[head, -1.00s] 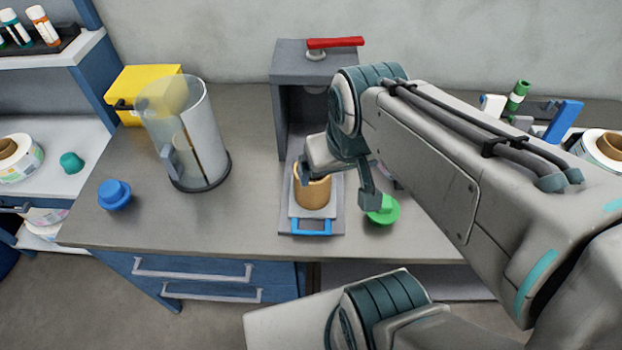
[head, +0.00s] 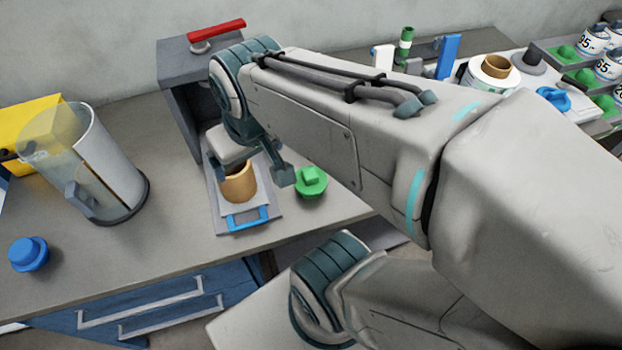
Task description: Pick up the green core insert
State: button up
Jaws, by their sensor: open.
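The green core insert (head: 311,183) lies on the grey bench top, to the right of the press-like device. It is a round green disc with a raised block on top. My gripper (head: 252,180) is open above the tan cardboard core (head: 239,184), its fingers to the left and right of the core's top. The right finger is near the green insert but appears apart from it. The core stands on a plate with a blue handle (head: 248,217). I cannot tell whether the fingers touch the core.
A grey device with a red lever (head: 216,36) stands behind the core. A clear cylinder (head: 105,165) and a blue knobbed piece (head: 28,254) are at left. A label reel (head: 490,78) and green and blue items stand at back right. Bare bench lies between the cylinder and the device.

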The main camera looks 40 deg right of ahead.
aim_at(312, 181)
jog(key=k, duration=1)
jog(key=u, duration=1)
jog(key=i, duration=0.9)
jog(key=z, duration=2.75)
